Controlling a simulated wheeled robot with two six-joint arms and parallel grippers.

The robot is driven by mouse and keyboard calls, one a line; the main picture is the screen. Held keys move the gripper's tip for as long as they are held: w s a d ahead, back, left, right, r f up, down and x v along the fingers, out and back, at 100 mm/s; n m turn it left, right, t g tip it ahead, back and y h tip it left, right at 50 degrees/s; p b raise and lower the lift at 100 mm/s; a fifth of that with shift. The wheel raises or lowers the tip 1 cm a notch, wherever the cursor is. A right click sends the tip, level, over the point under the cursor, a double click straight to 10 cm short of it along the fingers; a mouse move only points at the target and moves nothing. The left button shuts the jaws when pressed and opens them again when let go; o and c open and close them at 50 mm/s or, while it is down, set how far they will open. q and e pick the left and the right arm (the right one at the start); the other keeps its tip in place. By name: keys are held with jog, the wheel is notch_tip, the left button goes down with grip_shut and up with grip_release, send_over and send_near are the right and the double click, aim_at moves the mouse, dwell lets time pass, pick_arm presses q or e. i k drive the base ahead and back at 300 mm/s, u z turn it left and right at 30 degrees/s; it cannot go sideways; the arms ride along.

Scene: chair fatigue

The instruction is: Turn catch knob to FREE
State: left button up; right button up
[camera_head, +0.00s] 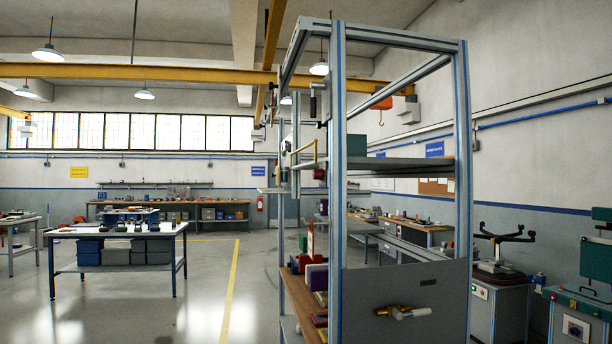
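A tall grey and blue metal frame (337,200) stands close in front, right of the middle. On its low grey side panel (440,300) is a brass-coloured handle (388,311) with a pale grey lever-like part (412,313) to its right. I cannot tell whether this fitting is the catch knob, and no FREE marking is legible. Neither of my grippers is in view.
A wooden-topped bench (298,300) with small boxes runs along the frame's left side. A grey cabinet (496,305) with a black-armed fixture stands to the right, with a green machine (590,300) beyond. A worktable (118,232) stands left. The floor between is open.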

aim_at(316, 174)
jog(key=k, duration=1.1)
jog(key=u, duration=0.7)
jog(key=i, duration=0.65)
jog(key=u, duration=0.85)
jog(key=i, duration=0.75)
jog(key=z, duration=0.5)
jog(key=i, duration=0.8)
jog(key=z, duration=0.7)
